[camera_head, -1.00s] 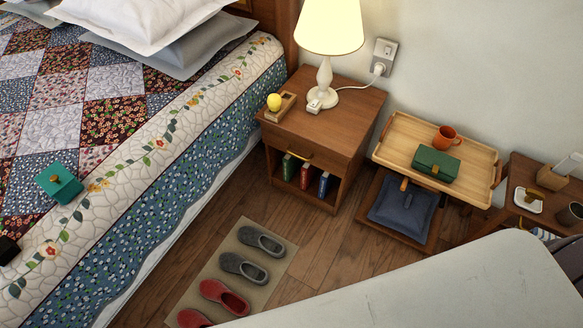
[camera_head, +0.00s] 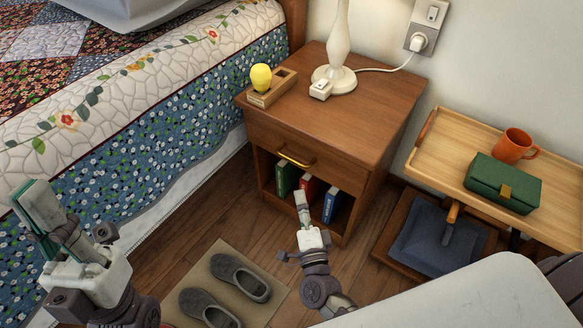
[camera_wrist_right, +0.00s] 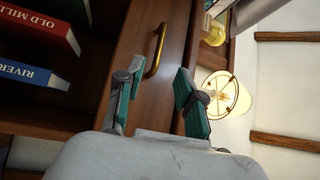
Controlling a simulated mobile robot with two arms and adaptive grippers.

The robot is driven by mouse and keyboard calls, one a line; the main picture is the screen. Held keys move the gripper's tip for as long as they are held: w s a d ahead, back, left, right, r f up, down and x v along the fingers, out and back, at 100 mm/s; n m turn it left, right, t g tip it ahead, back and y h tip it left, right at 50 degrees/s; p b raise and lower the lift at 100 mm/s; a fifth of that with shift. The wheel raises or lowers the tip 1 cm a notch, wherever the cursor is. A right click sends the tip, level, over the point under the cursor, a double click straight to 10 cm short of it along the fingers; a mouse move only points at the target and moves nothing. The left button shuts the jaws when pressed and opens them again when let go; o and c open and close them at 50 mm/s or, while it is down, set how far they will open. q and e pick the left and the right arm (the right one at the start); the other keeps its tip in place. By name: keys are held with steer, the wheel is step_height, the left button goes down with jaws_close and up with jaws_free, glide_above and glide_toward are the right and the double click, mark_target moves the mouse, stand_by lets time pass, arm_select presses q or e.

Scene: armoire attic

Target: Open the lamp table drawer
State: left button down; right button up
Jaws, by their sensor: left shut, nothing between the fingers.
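The wooden lamp table (camera_head: 375,95) stands beside the bed, with its drawer (camera_head: 320,160) closed flush above an open shelf. The drawer's brass handle (camera_head: 295,157) faces me; it also shows in the right wrist view (camera_wrist_right: 157,50). My right gripper (camera_head: 301,196) is just in front of the table, below the handle in the head view. In the right wrist view its teal-padded fingers (camera_wrist_right: 160,72) are spread, with the handle ahead between their tips and nothing held. My left gripper (camera_head: 36,208) is shut and empty beside the bed.
Green, red and blue books (camera_head: 331,205) stand in the shelf. A lamp (camera_head: 338,55) and a wooden holder with a yellow bulb (camera_head: 262,82) are on top. Slippers (camera_head: 240,278) lie on a mat. A tray table (camera_head: 450,150) stands to the right.

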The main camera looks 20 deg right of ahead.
mark_target(292, 158)
steer(key=w+b, duration=0.1)
steer(key=w, duration=0.3)
steer(key=w+d+r, duration=0.1)
steer(key=w, duration=0.3)
steer(key=w+b, duration=0.1)
steer(key=w, duration=0.4)
steer(key=shift+d+r+b, duration=0.25)
steer(key=shift+r+b, duration=0.05)
jaws_close()
